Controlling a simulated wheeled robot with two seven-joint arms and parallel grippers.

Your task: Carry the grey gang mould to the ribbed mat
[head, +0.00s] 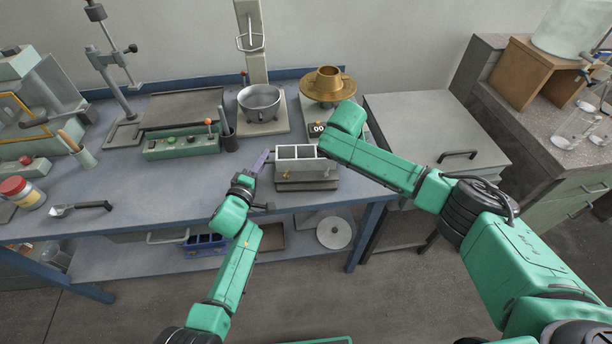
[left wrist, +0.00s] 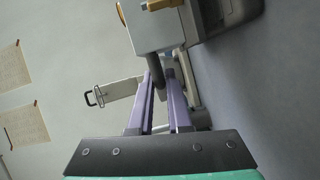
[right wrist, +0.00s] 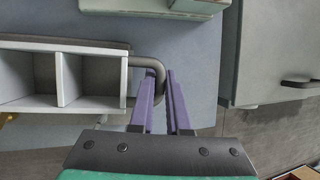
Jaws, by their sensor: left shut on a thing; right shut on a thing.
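The grey gang mould (head: 288,172) is an open-topped box with pale compartments and brass fittings, near the bench's front edge. My left gripper (head: 262,158) is shut on the dark bar handle at its left end; the left wrist view shows this handle (left wrist: 155,72) between the fingers. My right gripper (right wrist: 160,76) is shut on the handle at the other end (right wrist: 146,62); in the head view my arm hides it. A dark slab (head: 307,185) shows under the mould; I cannot tell if they touch. A dark flat rectangle (head: 180,109), perhaps the ribbed mat, lies farther left.
A green control box (head: 182,146) and a dark cup (head: 229,138) stand left of the mould. Behind it are a grey pan (head: 260,101), a brass bowl (head: 328,84) and a small display (head: 318,128). A scoop (head: 80,209) lies left. The left-front bench is mostly clear.

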